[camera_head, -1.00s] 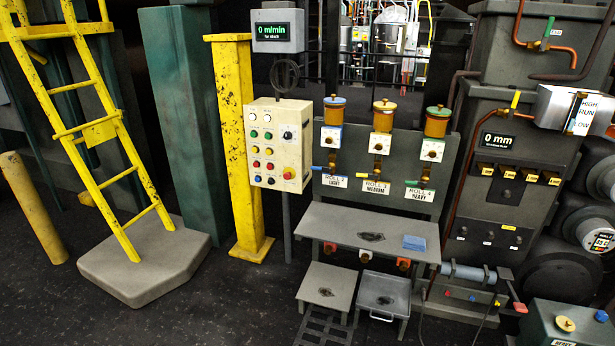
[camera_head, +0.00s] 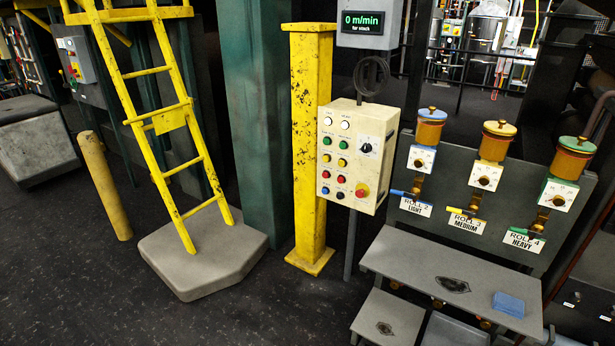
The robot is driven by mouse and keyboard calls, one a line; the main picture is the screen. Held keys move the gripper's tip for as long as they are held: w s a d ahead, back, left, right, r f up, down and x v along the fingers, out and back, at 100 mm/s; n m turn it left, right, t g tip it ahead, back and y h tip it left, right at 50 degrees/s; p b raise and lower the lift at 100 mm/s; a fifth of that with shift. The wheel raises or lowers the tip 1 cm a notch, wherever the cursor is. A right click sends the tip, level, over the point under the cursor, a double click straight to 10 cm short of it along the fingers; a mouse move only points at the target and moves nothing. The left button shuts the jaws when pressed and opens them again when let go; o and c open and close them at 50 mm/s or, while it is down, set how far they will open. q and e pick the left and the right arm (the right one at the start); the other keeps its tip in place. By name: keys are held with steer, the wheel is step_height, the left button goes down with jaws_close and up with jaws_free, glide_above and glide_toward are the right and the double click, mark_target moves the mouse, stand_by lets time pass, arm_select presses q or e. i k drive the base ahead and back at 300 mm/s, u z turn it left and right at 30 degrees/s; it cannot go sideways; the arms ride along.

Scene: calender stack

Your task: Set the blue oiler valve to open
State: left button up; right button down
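The blue oiler (camera_head: 431,127) is the leftmost of three on a grey panel. It has an orange cup with a blue lid and a white dial plate (camera_head: 421,158) with a blue edge. Below it, the blue valve lever (camera_head: 402,193) sticks out to the left, roughly level, above the label "ROLL 2 LIGHT" (camera_head: 415,207). The yellow oiler (camera_head: 496,141) and the green oiler (camera_head: 572,158) stand to its right, with their own levers also pointing left. Neither of my grippers is in view, and nothing touches the blue lever.
A control box (camera_head: 356,155) with several buttons stands just left of the blue oiler. A grey shelf (camera_head: 420,262) with a blue cloth (camera_head: 508,304) juts out below the oilers. A yellow post (camera_head: 309,150) and yellow ladder (camera_head: 170,118) stand further left. Dark floor (camera_head: 100,290) is open at front left.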

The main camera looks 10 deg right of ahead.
mark_target(413, 196)
steer(key=u, duration=0.35)
steer(key=i, duration=1.45)
steer(key=z, duration=1.05)
steer(key=i, duration=0.85)
steer(key=z, duration=0.85)
